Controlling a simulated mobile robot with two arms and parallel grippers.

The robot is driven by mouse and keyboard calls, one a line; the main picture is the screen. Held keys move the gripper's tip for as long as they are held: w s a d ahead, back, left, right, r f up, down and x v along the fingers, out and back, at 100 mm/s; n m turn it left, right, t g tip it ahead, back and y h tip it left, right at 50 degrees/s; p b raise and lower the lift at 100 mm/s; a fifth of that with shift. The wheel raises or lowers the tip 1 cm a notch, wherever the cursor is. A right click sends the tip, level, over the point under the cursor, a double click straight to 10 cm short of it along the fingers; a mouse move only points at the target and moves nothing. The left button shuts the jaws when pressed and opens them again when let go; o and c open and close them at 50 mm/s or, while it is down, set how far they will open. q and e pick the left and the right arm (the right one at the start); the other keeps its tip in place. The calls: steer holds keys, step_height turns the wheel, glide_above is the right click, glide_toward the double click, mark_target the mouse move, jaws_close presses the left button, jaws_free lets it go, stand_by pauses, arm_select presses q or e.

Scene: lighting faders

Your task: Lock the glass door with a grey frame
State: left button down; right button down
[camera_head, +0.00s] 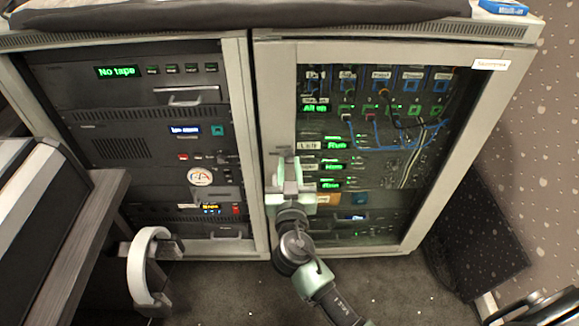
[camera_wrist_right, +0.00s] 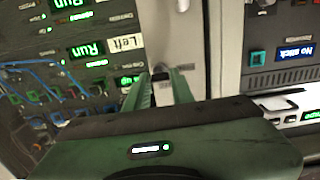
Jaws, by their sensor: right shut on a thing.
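The glass door with a grey frame (camera_head: 457,170) fills the right bay of the rack cabinet and looks closed. Lit panels and cables show behind its glass. My right gripper (camera_head: 285,166) is at the left upright of the door frame, about halfway down. In the right wrist view its two green fingers (camera_wrist_right: 163,78) reach to the grey frame (camera_wrist_right: 183,50) and are shut on a small dark part there. The fingers hide most of this part, so I cannot tell whether it is a key or a latch. My left gripper is not in view.
The left rack bay (camera_head: 150,150) holds several lit units beside the door. A desk (camera_head: 75,240) stands at the left, with a white curved band (camera_head: 145,262) at its edge. A dark panel (camera_head: 480,235) leans at the right. Dark carpet (camera_head: 225,290) lies in front.

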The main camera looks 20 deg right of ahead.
steer(key=n, duration=0.6)
steer(key=shift+n+b, duration=0.35)
steer(key=shift+n, duration=0.05)
steer(key=n, duration=0.3)
steer(key=shift+n+p, duration=0.3)
steer(key=n+p, duration=0.1)
steer(key=n, duration=0.2)
steer(key=shift+n, duration=0.7)
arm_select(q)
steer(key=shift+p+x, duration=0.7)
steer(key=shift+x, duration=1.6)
arm_select(e)
steer(key=shift+n, duration=1.7)
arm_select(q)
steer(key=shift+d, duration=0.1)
